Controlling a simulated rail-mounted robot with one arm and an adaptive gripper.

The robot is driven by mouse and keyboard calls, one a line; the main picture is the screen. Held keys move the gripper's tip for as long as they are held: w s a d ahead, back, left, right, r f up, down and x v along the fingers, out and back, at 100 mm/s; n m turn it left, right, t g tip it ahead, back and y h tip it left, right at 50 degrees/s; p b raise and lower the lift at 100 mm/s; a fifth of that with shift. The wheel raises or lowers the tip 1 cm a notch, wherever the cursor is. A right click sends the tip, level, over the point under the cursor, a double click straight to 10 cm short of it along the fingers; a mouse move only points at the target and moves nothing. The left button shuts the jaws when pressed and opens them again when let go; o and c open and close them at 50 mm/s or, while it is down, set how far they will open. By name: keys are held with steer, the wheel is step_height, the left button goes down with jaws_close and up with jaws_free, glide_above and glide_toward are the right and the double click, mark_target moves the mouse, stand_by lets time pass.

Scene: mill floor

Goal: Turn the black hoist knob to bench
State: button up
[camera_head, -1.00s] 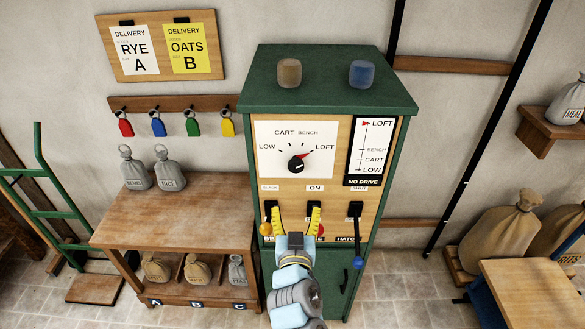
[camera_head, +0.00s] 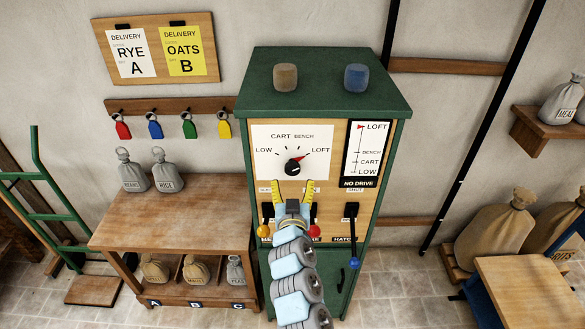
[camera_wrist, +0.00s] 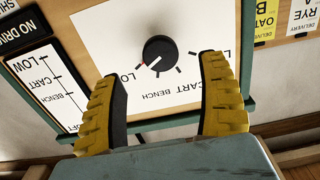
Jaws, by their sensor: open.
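The black hoist knob (camera_head: 293,168) sits on a white dial plate (camera_head: 268,139) on the green cabinet's front. Its red pointer aims up and right, toward LOFT; BENCH is the mark to the left of LOFT. My gripper (camera_head: 293,184) is open and empty just below the knob in the head view, its yellow fingers spread. In the wrist view the picture is turned over; the knob (camera_wrist: 160,52) shows beyond and between the two fingers (camera_wrist: 163,80), apart from both. Its red mark points lower left, toward LOFT.
A scale (camera_head: 366,150) right of the dial has its red marker at LOFT, above a NO DRIVE sign (camera_head: 358,183). Levers with orange (camera_head: 264,230), red (camera_head: 315,231) and blue (camera_head: 354,263) balls stand below the dial, near my arm. A wooden bench (camera_head: 175,215) is at the left.

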mark_target(292, 171)
steer(key=shift+w+p, duration=0.85)
steer(key=shift+w, duration=2.6)
steer(key=c, duration=1.2)
